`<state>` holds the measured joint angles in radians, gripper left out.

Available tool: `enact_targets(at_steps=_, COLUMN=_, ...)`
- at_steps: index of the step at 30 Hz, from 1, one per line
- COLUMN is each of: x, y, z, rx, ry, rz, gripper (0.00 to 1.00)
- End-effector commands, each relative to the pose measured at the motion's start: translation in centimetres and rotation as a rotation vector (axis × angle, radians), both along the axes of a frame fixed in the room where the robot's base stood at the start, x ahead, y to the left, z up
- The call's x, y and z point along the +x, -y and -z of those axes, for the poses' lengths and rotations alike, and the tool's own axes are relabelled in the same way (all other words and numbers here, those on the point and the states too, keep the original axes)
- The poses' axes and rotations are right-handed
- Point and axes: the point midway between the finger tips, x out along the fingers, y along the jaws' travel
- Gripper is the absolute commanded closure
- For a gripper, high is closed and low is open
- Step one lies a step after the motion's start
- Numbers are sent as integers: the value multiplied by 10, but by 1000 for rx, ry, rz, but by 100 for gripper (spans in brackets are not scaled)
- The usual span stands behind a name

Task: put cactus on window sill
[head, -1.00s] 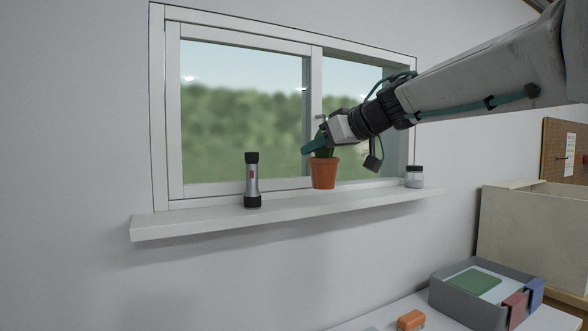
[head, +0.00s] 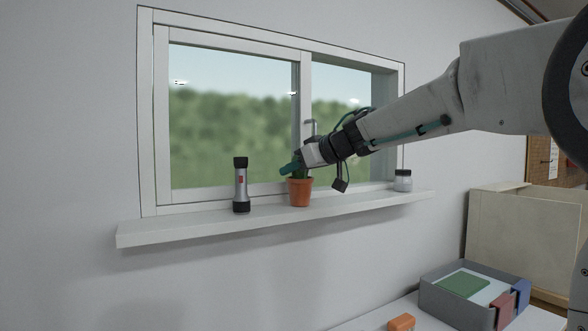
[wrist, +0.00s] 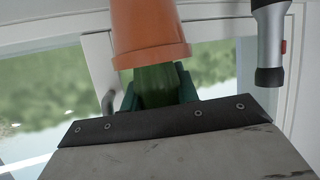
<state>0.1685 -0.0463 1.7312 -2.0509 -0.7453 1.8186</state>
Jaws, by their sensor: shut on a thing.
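The cactus is a green plant (wrist: 155,88) in an orange-brown pot (head: 300,192). My gripper (head: 292,168) is shut on the green cactus above the pot rim. The pot is upright at the middle of the white window sill (head: 180,228). Its base appears at the sill surface, but I cannot tell whether it touches. In the wrist view the pot (wrist: 150,30) shows upside down, with the green fingers on either side of the cactus. Most of the cactus is hidden by my gripper in the head view.
A silver and black flashlight (head: 241,186) stands on the sill left of the pot. A small lidded jar (head: 403,181) stands near the right end. Below are a grey bin (head: 445,300) and an orange object (head: 402,322) on a white table. The window is behind.

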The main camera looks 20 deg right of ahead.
Motion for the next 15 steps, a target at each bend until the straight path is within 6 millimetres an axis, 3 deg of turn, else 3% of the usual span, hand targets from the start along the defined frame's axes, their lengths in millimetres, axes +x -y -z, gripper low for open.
enact_targets(at_steps=4, x=0, y=0, z=3, rx=0, ry=0, rz=0, gripper=100)
enact_targets(at_steps=5, x=0, y=0, z=3, rx=-1, ry=-1, rz=0, gripper=61)
enact_targets(at_steps=6, x=0, y=0, z=3, rx=-1, ry=-1, rz=0, gripper=50)
enact_targets(at_steps=15, x=0, y=0, z=2, rx=0, ry=0, rz=0, gripper=48)
